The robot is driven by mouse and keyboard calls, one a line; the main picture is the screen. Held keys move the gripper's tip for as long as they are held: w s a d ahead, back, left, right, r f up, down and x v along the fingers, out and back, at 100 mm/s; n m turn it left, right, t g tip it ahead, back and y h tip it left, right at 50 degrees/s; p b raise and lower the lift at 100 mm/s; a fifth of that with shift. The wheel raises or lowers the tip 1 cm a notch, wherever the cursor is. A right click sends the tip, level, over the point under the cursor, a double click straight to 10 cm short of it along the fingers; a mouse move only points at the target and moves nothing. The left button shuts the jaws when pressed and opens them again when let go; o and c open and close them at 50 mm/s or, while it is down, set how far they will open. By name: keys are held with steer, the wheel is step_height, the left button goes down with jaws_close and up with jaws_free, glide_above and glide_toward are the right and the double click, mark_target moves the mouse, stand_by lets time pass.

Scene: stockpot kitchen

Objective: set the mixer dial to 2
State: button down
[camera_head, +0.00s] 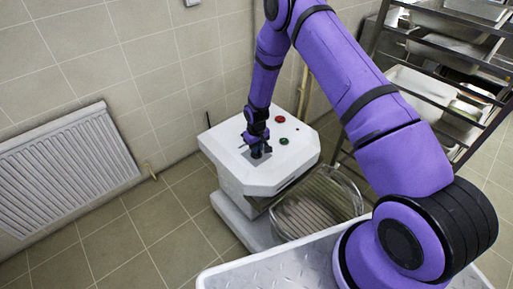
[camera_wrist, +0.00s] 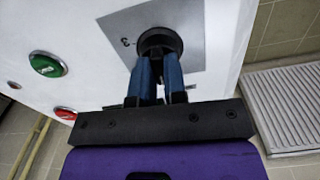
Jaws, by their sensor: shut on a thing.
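The white mixer (camera_head: 237,172) stands against the tiled wall in the head view, with a grey dial panel on its sloped top. My gripper (camera_head: 259,151) reaches down onto that panel and hides the dial there. In the wrist view, the black round dial (camera_wrist: 160,40) sits on the grey panel (camera_wrist: 199,25). The blue fingers of my gripper (camera_wrist: 158,64) are shut on the dial. A small mark that looks like a 3 shows on the panel beside the dial. The dial's pointer and any other numbers are hidden or too small to read.
A green button (camera_wrist: 46,64) and a red button (camera_wrist: 65,113) are on the mixer's top beside the panel. A wire guard bowl (camera_head: 318,204) is at the mixer's front. A radiator (camera_head: 68,168) is on the left wall, a tray rack (camera_head: 440,45) at right.

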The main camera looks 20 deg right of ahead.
steer(key=m, duration=0.5)
steer(key=shift+m, duration=0.4)
steer(key=m, duration=0.4)
steer(key=shift+m, duration=0.4)
steer(key=c, duration=1.2)
jaws_free()
steer(key=shift+o, duration=0.2)
steer(key=shift+r, duration=0.1)
step_height(320, 180, up, 11)
steer(key=shift+f, duration=0.2)
steer(key=shift+r, duration=0.1)
